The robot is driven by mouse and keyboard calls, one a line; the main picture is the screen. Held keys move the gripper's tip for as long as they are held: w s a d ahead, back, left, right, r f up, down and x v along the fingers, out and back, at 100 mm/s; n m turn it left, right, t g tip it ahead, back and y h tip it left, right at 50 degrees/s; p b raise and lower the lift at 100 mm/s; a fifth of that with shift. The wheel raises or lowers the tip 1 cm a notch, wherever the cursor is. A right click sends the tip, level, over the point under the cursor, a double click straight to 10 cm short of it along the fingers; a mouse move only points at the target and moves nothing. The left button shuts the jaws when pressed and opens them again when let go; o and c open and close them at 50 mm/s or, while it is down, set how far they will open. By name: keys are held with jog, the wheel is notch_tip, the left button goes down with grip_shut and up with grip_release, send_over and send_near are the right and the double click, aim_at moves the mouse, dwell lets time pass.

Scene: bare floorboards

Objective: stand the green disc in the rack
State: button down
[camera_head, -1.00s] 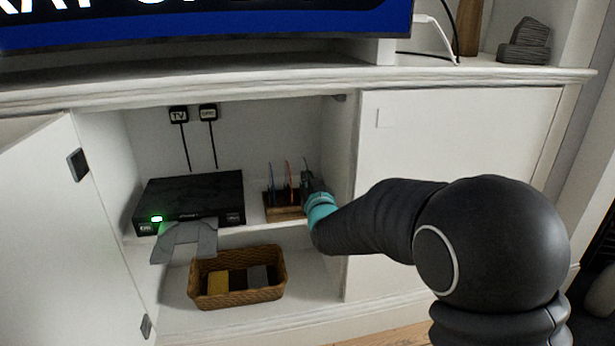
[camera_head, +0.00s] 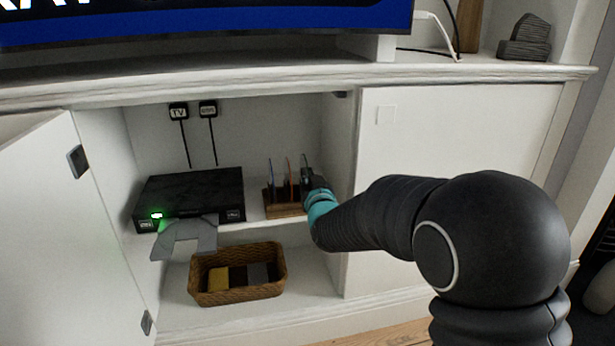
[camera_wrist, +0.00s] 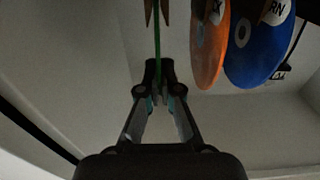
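A small wooden rack (camera_head: 284,209) stands on the cabinet shelf; in the head view a blue disc (camera_head: 271,173) and an orange disc (camera_head: 290,172) stand in it. In the wrist view the green disc (camera_wrist: 157,35) shows edge-on as a thin green line between two wooden pegs of the rack (camera_wrist: 166,10). My gripper (camera_wrist: 157,72) has its fingertips drawn together on the green disc's edge. In the head view my gripper (camera_head: 307,170) is at the rack's right end and hides most of the green disc. The orange disc (camera_wrist: 208,42) and blue disc (camera_wrist: 262,45) hang at the right of the wrist view.
A black box (camera_head: 192,193) with a green light stands left of the rack, with a grey bracket (camera_head: 187,236) in front. A wicker basket (camera_head: 238,293) sits on the lower shelf. The cabinet's right inner wall (camera_head: 340,150) is close to my gripper. The left door (camera_head: 60,220) is open.

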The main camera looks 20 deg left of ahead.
jog(key=c, duration=1.8)
grip_release()
jog(key=shift+c, duration=0.2)
jog(key=o, duration=0.6)
jog(key=v, duration=1.2)
